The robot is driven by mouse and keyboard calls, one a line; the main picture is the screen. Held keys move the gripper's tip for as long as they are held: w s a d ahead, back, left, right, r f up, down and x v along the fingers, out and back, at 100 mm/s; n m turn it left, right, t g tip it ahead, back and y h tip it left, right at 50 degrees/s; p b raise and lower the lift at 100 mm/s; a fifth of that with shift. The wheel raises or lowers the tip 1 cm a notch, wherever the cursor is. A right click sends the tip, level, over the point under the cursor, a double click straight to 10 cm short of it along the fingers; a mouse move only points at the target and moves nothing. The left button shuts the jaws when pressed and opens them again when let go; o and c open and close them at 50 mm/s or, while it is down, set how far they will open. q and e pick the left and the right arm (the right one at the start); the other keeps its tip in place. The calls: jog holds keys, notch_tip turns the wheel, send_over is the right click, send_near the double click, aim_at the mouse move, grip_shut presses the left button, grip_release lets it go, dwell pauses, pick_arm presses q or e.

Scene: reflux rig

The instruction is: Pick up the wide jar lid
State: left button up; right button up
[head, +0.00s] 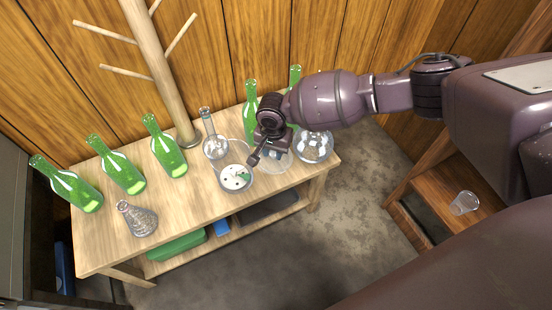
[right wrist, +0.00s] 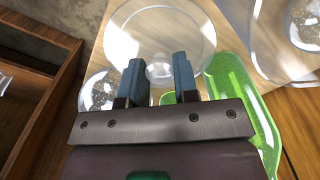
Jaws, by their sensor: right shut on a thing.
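The wide jar lid (right wrist: 160,25) is a clear round glass disc with a small knob at its middle, seen in the right wrist view. In the head view, a clear glass rim (head: 279,163) that looks like the lid shows beside and under my right gripper (head: 259,154). The right gripper's two fingers (right wrist: 160,82) stand on either side of the knob and are shut on it. I cannot tell whether the lid touches the table. My left gripper is not in view.
The wooden table (head: 190,205) holds green bottles (head: 164,145), a conical flask (head: 137,219), a long-necked flask (head: 215,147), a glass vessel with dark bits (head: 235,178) and a round flask (head: 314,147). Glassware stands close around the right gripper. A wooden stand (head: 163,75) rises behind.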

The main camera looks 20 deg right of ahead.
pick_arm(q)
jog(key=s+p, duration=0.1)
jog(key=p, duration=0.1)
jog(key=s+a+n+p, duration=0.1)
jog(key=p, duration=0.1)
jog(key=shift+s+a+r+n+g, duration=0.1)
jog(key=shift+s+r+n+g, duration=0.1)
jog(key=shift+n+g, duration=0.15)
pick_arm(e)
notch_tip(320, 180, up, 14)
jog(key=shift+r, duration=0.15)
pick_arm(q)
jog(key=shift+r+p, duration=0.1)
jog(key=shift+p, duration=0.2)
pick_arm(e)
jog(key=shift+r, duration=0.1)
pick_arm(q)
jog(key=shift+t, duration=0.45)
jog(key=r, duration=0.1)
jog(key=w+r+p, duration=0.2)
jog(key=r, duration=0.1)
pick_arm(e)
notch_tip(320, 180, up, 4)
jog(key=shift+f, duration=0.1)
